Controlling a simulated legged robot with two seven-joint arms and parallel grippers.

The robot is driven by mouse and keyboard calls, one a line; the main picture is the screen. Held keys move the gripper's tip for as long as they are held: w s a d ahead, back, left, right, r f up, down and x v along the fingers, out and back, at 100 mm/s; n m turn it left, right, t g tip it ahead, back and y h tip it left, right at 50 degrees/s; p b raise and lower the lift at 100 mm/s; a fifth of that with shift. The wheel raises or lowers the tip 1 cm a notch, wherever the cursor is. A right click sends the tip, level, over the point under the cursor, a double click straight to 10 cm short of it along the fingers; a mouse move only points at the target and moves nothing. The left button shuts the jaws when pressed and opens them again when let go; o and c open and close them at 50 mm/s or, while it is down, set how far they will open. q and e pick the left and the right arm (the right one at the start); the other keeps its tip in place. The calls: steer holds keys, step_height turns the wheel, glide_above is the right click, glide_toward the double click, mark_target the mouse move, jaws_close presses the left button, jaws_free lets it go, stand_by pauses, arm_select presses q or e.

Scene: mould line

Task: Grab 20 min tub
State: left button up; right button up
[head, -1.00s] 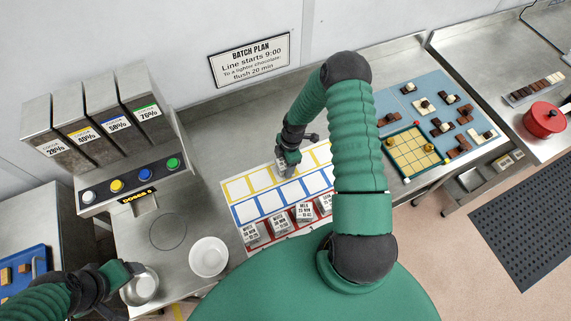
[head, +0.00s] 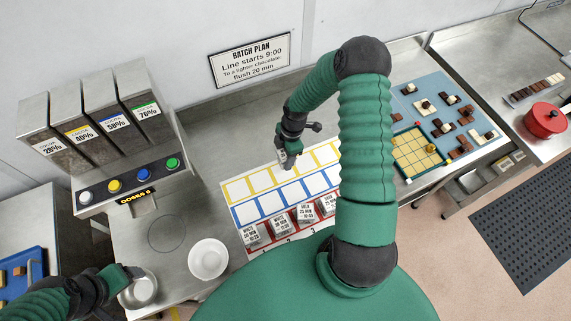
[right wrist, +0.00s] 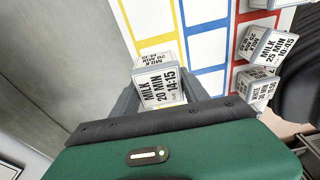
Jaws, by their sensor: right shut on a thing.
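My right gripper (head: 289,160) is shut on a tub, whose label in the right wrist view reads MILK, 20 MIN, 14:15 (right wrist: 160,88). In the head view the gripper is over the yellow-outlined row of the mat (head: 236,189); the tub is small and partly hidden there. Several other labelled tubs stand along the red row, among them one at the left end (head: 252,238) and one beside it (head: 280,226).
A white bowl (head: 207,259) stands left of the mat. A dispenser (head: 125,190) with coloured buttons is at the left. A blue board (head: 440,93) with chocolates and a yellow grid tray (head: 415,153) lie right of my right arm. A batch plan sign (head: 250,60) hangs behind.

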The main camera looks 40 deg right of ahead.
mark_target(283, 156)
step_height(283, 156, up, 5)
steer(key=shift+s+a+r+p, duration=0.1)
steer(key=shift+s+r+p, duration=0.1)
steer(key=shift+p, duration=0.1)
step_height(283, 156, up, 6)
steer(key=p, duration=0.5)
steer(key=shift+f, duration=0.15)
